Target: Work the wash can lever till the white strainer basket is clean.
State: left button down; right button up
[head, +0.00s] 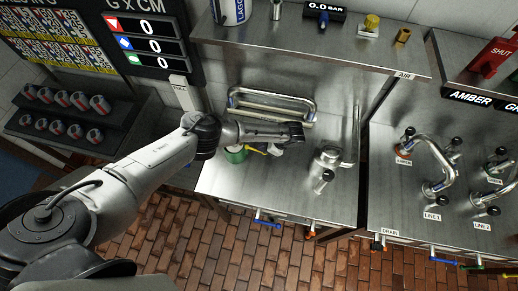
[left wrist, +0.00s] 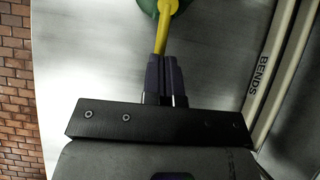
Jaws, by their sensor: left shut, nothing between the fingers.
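The green wash can (head: 236,154) stands on the steel counter, partly hidden under my left arm in the head view. Its yellow lever (head: 256,151) points right. The can's edge (left wrist: 160,5) and the lever (left wrist: 162,32) show at the top of the left wrist view. My left gripper (head: 300,133) is shut and empty above the counter; its fingertips (left wrist: 164,58) overlap the lever's near end in the wrist view, but contact is unclear. A small white thing (head: 275,150) beside the lever may be the strainer basket; its cleanness cannot be judged. My right gripper is not in view.
A rack of bent steel tubes (head: 272,103), marked BENDS in the wrist view (left wrist: 258,75), lies behind my left gripper. A steel pot with a pipe (head: 328,160) stands to the right. A shelf (head: 310,38) overhangs the back. The counter's front is clear.

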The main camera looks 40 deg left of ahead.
pick_arm(q)
jog(key=shift+f+b, duration=0.95)
jog(key=shift+f, duration=0.3)
jog(key=shift+r, duration=0.15)
jog(key=d, duration=0.1)
jog(key=w+d+r, duration=0.1)
jog(key=shift+w+d, duration=0.3)
jog(key=v, duration=1.4)
jog(key=shift+b, duration=0.45)
jog(key=shift+s+f, duration=0.1)
